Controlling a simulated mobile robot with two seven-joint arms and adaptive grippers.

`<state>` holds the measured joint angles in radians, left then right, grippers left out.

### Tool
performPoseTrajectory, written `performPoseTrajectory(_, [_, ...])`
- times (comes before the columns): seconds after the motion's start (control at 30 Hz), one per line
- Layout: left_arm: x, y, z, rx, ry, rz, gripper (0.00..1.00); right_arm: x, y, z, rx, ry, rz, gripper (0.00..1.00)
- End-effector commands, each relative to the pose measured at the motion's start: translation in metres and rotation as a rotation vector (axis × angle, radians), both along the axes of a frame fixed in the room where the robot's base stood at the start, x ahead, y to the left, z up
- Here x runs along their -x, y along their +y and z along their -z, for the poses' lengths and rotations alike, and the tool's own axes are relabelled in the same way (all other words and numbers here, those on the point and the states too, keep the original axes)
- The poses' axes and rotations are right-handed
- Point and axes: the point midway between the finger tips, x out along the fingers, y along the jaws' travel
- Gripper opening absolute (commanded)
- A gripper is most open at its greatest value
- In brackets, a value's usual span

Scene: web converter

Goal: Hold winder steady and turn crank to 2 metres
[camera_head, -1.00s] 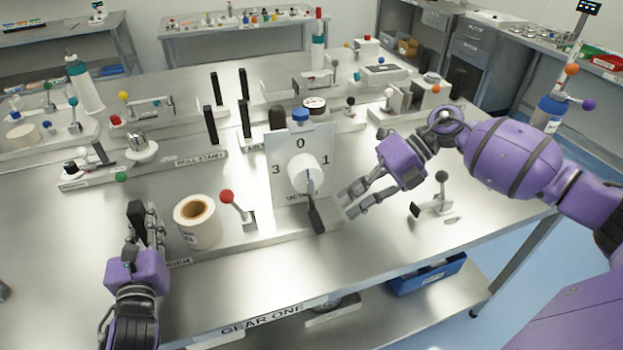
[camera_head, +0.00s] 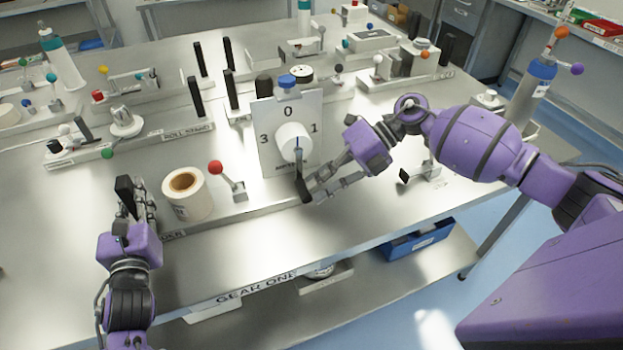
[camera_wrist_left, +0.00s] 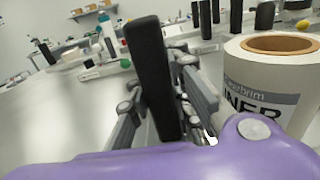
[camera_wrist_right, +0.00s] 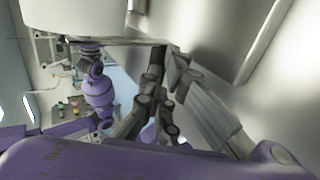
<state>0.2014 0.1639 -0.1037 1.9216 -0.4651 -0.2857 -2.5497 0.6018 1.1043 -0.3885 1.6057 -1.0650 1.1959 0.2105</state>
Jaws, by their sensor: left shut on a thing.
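The panel's lower part is covered. The crank's black handle (camera_head: 304,190) hangs low, below the drum. My left gripper (camera_head: 139,195) is shut on the black upright handle (camera_head: 123,190) at the winder's left end; the handle also shows between its fingers in the left wrist view (camera_wrist_left: 152,75). My right gripper (camera_head: 314,191) is open, its fingertips at the crank handle. In the right wrist view the fingertips (camera_wrist_right: 163,72) overlap something dark, so contact is unclear.
A label roll (camera_head: 187,197) and a red-knobbed lever (camera_head: 230,182) stand between my left gripper and the dial. Several black posts (camera_head: 197,97) and a roll stand (camera_head: 130,135) lie behind. A small black-tipped fixture (camera_head: 422,172) is right of my right gripper. The table's front left is bare.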

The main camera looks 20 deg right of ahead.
Motion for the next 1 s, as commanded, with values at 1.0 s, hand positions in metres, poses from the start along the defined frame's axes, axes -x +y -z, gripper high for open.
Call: performPoseTrajectory(1.0, [0.002, 0.001, 0.015, 0.001, 0.028, -0.004, 0.0, 0.007, -0.114, -0.068, 0.002, 0.003, 0.001, 0.0])
